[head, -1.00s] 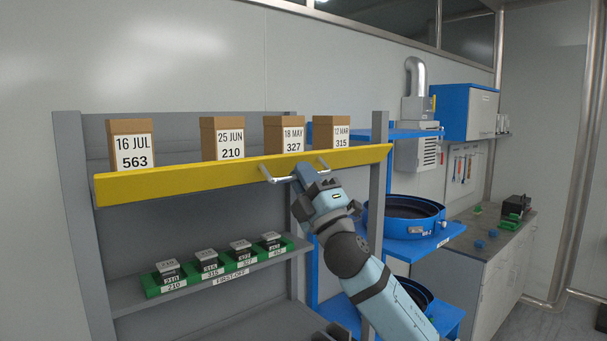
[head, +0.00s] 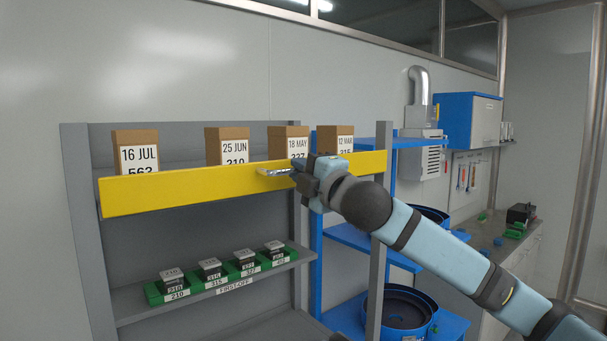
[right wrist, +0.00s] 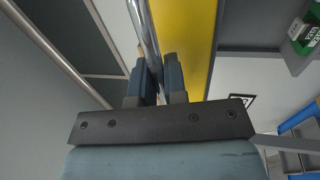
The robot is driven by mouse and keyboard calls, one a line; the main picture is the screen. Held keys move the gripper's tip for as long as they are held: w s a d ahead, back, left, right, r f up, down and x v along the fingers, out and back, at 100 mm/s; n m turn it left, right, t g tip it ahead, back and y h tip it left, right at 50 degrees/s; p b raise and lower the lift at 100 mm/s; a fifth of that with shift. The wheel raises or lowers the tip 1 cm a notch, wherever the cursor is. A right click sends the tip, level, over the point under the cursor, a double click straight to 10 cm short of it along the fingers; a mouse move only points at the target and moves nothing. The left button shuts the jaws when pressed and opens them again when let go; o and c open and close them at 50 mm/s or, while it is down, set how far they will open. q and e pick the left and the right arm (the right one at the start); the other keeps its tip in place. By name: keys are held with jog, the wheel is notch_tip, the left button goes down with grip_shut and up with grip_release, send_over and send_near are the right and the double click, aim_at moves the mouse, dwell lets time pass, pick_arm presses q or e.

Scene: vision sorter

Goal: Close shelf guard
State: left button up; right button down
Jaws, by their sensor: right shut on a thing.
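The shelf guard is a yellow bar (head: 180,188) across the front of the upper shelf, and it covers the lower part of the box labels. It has a metal handle (head: 271,172) on its front. My right gripper (head: 294,173) is at the handle. In the right wrist view, the two fingers (right wrist: 158,82) are shut around the handle rod (right wrist: 147,38), with the yellow guard (right wrist: 190,40) just beside them. The right part of the handle is hidden by the gripper in the head view. My left gripper is not in view.
Several cardboard boxes, one dated 16 JUL (head: 136,142), stand behind the guard. Green trays (head: 212,283) with small dark parts sit on the lower shelf. A grey post (head: 380,215) and blue shelving with round bowls (head: 396,308) stand close to my right arm.

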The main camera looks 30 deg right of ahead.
jog(key=shift+r+g, duration=0.15)
jog(key=shift+g, duration=0.15)
jog(key=c, duration=1.2)
grip_release()
jog(key=shift+w, duration=0.1)
jog(key=s+f+b, duration=0.1)
jog(key=s, duration=0.3)
jog(key=s+b, duration=0.2)
jog(key=s, duration=0.3)
jog(key=s+d+f+b, duration=0.1)
jog(key=s+b, duration=0.1)
jog(key=s, duration=0.2)
jog(key=shift+s+f, duration=0.3)
